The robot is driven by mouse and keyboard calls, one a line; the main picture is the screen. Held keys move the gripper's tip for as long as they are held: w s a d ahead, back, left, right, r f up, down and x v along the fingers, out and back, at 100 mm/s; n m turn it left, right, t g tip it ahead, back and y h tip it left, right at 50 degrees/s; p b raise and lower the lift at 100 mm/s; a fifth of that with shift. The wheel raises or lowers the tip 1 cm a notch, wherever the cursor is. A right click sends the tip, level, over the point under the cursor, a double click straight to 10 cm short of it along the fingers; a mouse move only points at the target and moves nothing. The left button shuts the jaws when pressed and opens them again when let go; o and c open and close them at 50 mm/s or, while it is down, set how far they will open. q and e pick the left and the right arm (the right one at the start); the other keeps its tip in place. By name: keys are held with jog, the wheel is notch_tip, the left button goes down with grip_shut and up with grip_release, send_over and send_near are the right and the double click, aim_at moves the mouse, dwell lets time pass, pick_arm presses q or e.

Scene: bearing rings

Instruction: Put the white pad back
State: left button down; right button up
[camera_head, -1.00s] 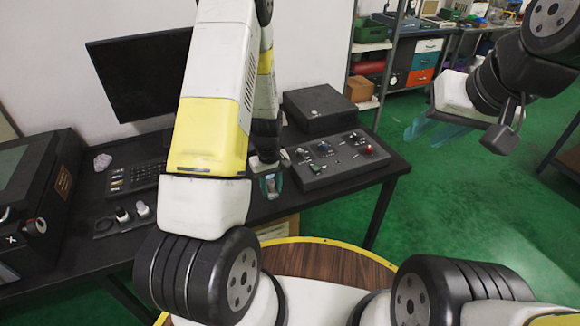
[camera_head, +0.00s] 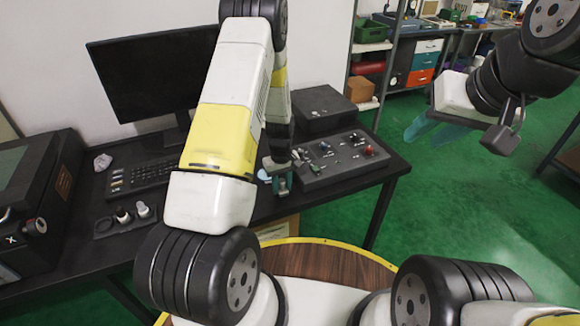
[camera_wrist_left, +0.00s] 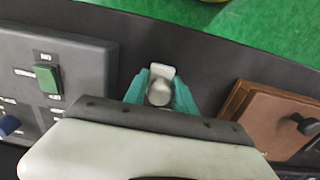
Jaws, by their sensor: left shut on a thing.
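My left gripper (camera_head: 281,184) is over the front part of the black desk, beside the control panel, with its teal fingers pointing down. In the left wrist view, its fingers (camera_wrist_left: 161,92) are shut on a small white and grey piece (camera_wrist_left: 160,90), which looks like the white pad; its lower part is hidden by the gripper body. In the head view the held piece is too small to make out. A pale round spot (camera_head: 264,174) shows on the desk just left of the gripper. My right gripper (camera_head: 436,130) is open and empty, over the green floor.
The control panel (camera_head: 335,172) with switches and a black box (camera_head: 318,108) are close to my left gripper. A small dark tray (camera_head: 104,225) with white pieces, a keyboard (camera_head: 140,175) and a monitor (camera_head: 150,72) are further left. A brown box (camera_wrist_left: 280,120) shows in the wrist view.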

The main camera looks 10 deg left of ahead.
pick_arm(q)
jog(key=c, duration=1)
grip_release()
jog(key=shift+f, duration=0.1)
notch_tip(320, 180, up, 12)
jog(key=shift+r, duration=0.1)
notch_tip(320, 180, up, 11)
jog(key=m+t+h, duration=0.1)
jog(key=t, duration=0.1)
send_over(282, 181)
jog(key=s, duration=0.3)
jog(key=s+d+r+m, duration=0.15)
jog(key=s+r, duration=0.25)
jog(key=r, duration=0.4)
jog(key=shift+s+d+r+m+t+h, duration=0.15)
jog(key=shift+s+r+m+t, duration=0.6)
jog(key=shift+s+r, duration=1.6)
jog(key=shift+s+r+m+t+h, duration=0.25)
jog(key=shift+s+r+m+t, duration=0.8)
jog(key=shift+s, duration=2.35)
jog(key=shift+s+d+r+m+t+h, duration=0.2)
jog(key=shift+s+r+m, duration=0.45)
jog(key=shift+s+r, duration=1.8)
